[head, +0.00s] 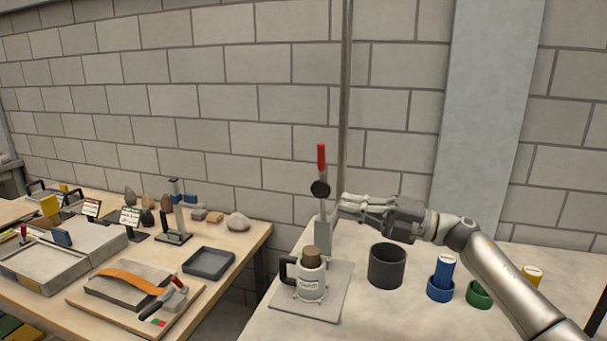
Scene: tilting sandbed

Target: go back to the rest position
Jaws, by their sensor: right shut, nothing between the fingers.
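My right gripper (352,206) comes in from the right above the right-hand table. Its fingers are shut and empty, pointing left, close to the upright post of a device with a red-handled lever (321,160). From this view I cannot tell whether the fingertips touch the post. My left gripper is out of view.
Below stand a white jug (311,280) with a brown top on a grey plate (284,293), a dark cup (387,266), a blue cylinder (442,272) and a green ring (479,294). A second table at left holds a sandbed (66,262) and a dark tray (209,263).

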